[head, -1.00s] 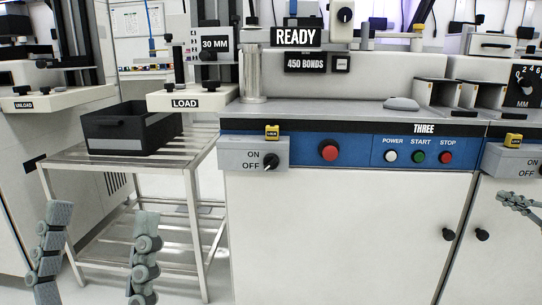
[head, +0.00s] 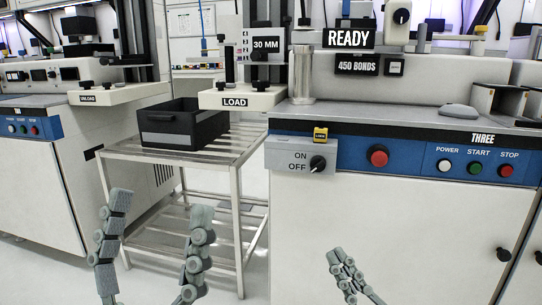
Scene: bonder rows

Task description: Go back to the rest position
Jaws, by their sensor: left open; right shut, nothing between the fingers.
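My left gripper (head: 153,225) is at the lower left, its two grey fingers upright and well apart with nothing between them. It stands in front of the metal cart, in the picture below the black bin. My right gripper (head: 340,262) is at the bottom, right of centre, in front of the white cabinet of machine THREE. Its fingers are together and hold nothing. The palms and most of both arms are out of view.
A metal cart (head: 122,153) carries a black bin (head: 182,126) on its top shelf. Machine THREE's blue panel (head: 342,152) has a rotary switch (head: 318,164) and a red button (head: 378,156). The LOAD shelf (head: 270,98) juts over the cart. Another machine (head: 60,185) stands left.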

